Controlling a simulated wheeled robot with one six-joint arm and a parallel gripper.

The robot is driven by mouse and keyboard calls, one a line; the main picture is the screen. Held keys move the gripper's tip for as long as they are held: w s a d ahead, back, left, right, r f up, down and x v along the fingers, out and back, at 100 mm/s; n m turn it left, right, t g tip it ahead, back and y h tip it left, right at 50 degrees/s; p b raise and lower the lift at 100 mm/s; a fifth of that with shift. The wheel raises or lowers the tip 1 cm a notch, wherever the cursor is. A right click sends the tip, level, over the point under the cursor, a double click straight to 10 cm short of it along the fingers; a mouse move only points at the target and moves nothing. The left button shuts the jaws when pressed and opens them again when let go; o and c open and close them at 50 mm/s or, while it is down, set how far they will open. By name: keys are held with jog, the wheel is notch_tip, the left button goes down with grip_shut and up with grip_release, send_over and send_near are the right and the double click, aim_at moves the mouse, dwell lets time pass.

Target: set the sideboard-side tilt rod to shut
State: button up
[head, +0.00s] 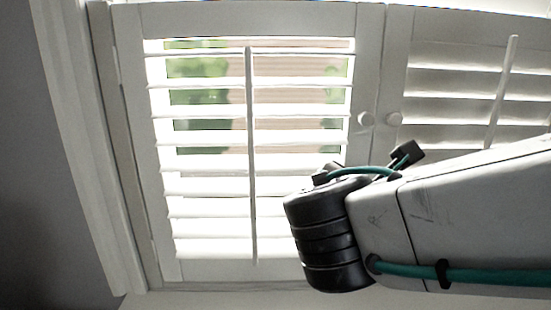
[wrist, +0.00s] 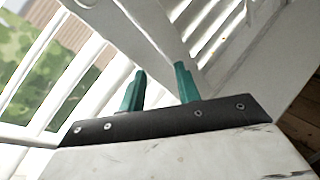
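White shutters fill a window in the head view. The left panel's tilt rod (head: 250,150) runs upright down its middle, and its slats (head: 200,187) stand open with greenery and brick showing through. The right panel's tilt rod (head: 503,90) leans, its lower part hidden by my arm; its slats show no view outside. No sideboard is visible, so I cannot tell which rod is the sideboard-side one. My gripper (wrist: 160,69) has its two teal fingers apart in the wrist view, close to white shutter woodwork. I cannot tell whether they touch it. It is not seen in the head view.
The window frame (head: 85,150) borders a dark wall (head: 25,170) at left. Wooden floorboards (wrist: 300,115) show at the right of the wrist view.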

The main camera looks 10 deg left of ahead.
aim_at(251, 157)
jog(key=s+a+r+n+t+y, duration=0.1)
jog(key=s+a+n+y, duration=0.3)
jog(key=a, duration=0.5)
jog(key=s+a+r+n+t+y, duration=0.2)
jog(key=a+n+y, duration=0.2)
jog(key=a+n, duration=0.3)
jog(key=shift+m, duration=0.3)
jog(key=x, duration=0.5)
jog(key=a+x, duration=0.1)
jog(key=x, duration=0.2)
jog(key=shift+f, duration=0.1)
